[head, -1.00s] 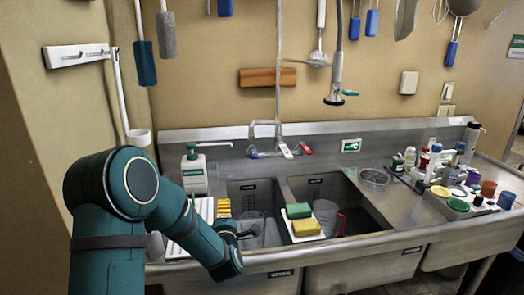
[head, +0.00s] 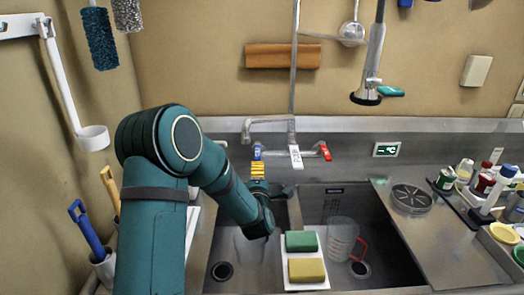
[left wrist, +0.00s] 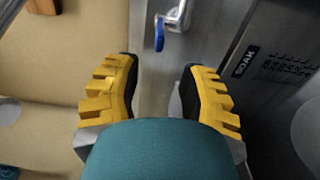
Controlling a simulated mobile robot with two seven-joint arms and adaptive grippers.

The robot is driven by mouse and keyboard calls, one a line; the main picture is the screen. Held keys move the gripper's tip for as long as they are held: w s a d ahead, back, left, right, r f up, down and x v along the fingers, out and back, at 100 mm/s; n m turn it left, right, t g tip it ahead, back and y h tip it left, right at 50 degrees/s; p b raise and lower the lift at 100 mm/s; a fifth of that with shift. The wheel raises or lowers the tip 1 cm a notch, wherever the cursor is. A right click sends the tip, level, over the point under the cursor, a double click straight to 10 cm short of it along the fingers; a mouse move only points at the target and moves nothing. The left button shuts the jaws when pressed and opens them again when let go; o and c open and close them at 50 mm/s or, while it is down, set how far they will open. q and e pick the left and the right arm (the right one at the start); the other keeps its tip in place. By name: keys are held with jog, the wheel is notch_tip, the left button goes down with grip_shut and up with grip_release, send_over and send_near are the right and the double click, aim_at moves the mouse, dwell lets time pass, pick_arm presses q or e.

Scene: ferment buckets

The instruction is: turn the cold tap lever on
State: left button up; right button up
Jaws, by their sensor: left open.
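The tap (head: 280,124) is on the sink's back wall. Its blue lever (head: 257,151), the cold one by colour, hangs at the left. A white lever (head: 296,157) is in the middle and a red lever (head: 326,151) at the right. My left gripper (head: 258,168) shows its yellow fingers just below the blue lever in the head view, over the left basin. In the left wrist view the blue lever (left wrist: 159,32) lies ahead, between and beyond the two open, empty fingers (left wrist: 163,75). No touch shows. My right gripper is out of view.
Green and yellow sponges (head: 301,241) lie on a white tray (head: 324,284) across the basin divider. A measuring jug (head: 342,238) with a red handle stands in the right basin. A hanging spray head (head: 366,95) is right of the tap. Bottles crowd the right counter.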

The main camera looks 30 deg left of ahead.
aim_at(258, 146)
pick_arm(q)
jog(key=x, duration=1.3)
grip_shut()
